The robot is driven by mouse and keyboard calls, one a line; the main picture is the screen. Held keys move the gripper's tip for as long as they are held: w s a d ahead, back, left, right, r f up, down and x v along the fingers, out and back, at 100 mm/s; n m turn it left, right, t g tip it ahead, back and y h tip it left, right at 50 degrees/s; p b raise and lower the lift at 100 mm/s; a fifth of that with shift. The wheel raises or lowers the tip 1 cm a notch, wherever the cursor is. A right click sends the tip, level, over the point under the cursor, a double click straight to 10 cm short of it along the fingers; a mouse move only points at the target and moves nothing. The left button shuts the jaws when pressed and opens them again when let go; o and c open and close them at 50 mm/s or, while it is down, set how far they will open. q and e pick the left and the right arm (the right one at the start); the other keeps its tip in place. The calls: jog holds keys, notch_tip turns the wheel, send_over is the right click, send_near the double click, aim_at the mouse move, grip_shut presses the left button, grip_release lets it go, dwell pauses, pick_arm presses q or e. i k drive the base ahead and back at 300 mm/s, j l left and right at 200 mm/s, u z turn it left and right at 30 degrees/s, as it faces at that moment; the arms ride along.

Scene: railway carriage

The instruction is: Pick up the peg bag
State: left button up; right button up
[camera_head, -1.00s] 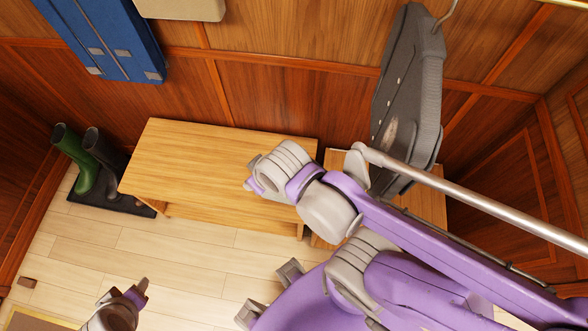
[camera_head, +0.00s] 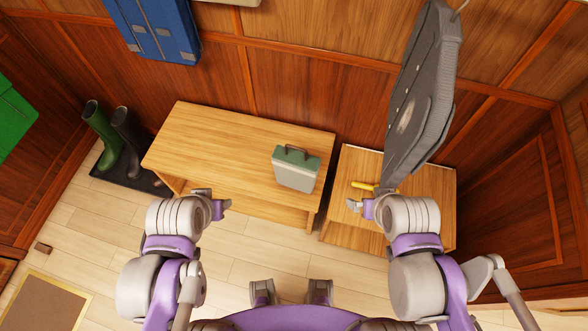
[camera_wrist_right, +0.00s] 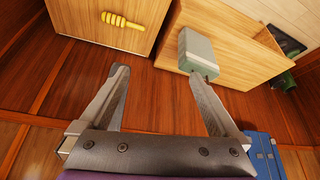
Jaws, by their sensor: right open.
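A large dark grey bag (camera_head: 420,95) hangs from a hook on the wall at the upper right of the head view; it may be the peg bag, but I cannot tell for sure. My right gripper (camera_head: 372,203) is open and empty, below the grey bag and near the small right bench. In the right wrist view my right gripper (camera_wrist_right: 158,76) shows its two fingers spread with nothing between them. My left gripper (camera_head: 217,198) looks open and empty at the front edge of the long bench. The grey bag does not show clearly in the wrist view.
A grey-green case (camera_head: 296,170) stands on the long wooden bench (camera_head: 205,150). A yellow ridged tool (camera_wrist_right: 122,21) lies on the small bench (camera_head: 425,195). Boots (camera_head: 110,140) stand on a dark mat at left. A blue bag (camera_head: 160,30) hangs at the upper left.

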aim_at(295, 169)
jog(key=l+z, duration=0.1)
jog(key=l, duration=0.35)
jog(key=i+l+z, duration=0.15)
jog(key=l, duration=0.3)
jog(key=i+l+z, duration=0.1)
jog(key=l, duration=0.35)
